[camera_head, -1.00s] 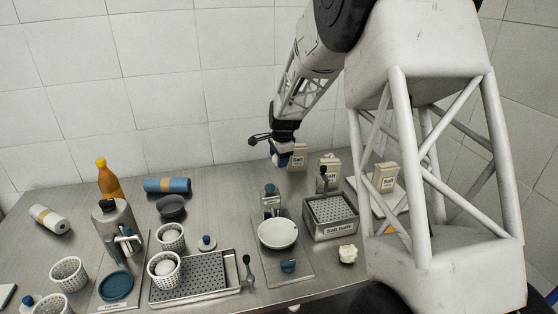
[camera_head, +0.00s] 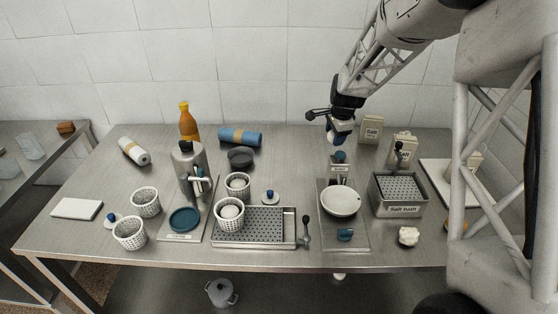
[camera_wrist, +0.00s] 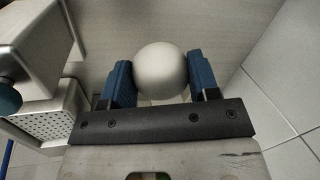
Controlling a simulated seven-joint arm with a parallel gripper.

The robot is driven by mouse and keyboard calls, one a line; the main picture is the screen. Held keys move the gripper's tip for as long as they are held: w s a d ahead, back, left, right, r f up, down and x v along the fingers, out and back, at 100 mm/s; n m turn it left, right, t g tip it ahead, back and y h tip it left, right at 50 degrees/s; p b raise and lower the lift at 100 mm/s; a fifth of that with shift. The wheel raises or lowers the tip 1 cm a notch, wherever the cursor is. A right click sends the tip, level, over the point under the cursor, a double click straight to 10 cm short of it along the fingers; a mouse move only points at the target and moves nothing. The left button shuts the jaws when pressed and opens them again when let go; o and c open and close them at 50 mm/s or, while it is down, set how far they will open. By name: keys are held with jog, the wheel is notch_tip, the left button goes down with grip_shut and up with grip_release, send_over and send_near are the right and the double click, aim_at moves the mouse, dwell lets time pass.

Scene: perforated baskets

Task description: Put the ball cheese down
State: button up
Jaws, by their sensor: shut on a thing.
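The ball cheese (camera_wrist: 162,72), a smooth pale ball, sits between the two blue finger pads of my gripper (camera_wrist: 161,80) in the wrist view. The gripper is shut on it. In the head view my gripper (camera_head: 337,135) hangs over the back part of the steel table (camera_head: 300,160), behind the scale with a white bowl (camera_head: 341,201) and left of a salt box (camera_head: 371,129). The ball is mostly hidden by the fingers there. Whether it touches the table is hard to tell.
A salt bath tub (camera_head: 398,208) stands right of the scale. Perforated baskets (camera_head: 145,202) stand on the left and centre; one basket (camera_head: 229,218) on a drain tray (camera_head: 264,240) holds a pale ball. A white lump (camera_head: 408,236) lies at front right. A bottle (camera_head: 188,122) stands at the back.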

jog(key=s+a+f+n, duration=0.1)
jog(key=s+a, duration=0.4)
jog(key=s+a+f+n, duration=0.1)
jog(key=s+a, duration=0.4)
jog(key=s+a+f+n, duration=0.1)
jog(key=s+a+n, duration=0.1)
jog(key=s+a, duration=0.3)
jog(key=shift+s+a+f+y, duration=0.3)
jog(key=shift+a+y, duration=0.1)
jog(key=shift+a, duration=0.2)
jog(key=shift+w, duration=0.15)
jog(key=w+a, duration=0.1)
jog(key=w, duration=0.4)
jog(key=w+a+f, duration=0.1)
jog(key=w, duration=0.4)
jog(key=w+a, duration=0.2)
jog(key=w, duration=0.3)
jog(key=shift+w+f, duration=0.15)
jog(key=shift+f, duration=0.1)
jog(key=shift+f, duration=1.8)
jog(key=shift+f, duration=0.1)
jog(key=o, duration=0.9)
jog(key=shift+o, duration=0.2)
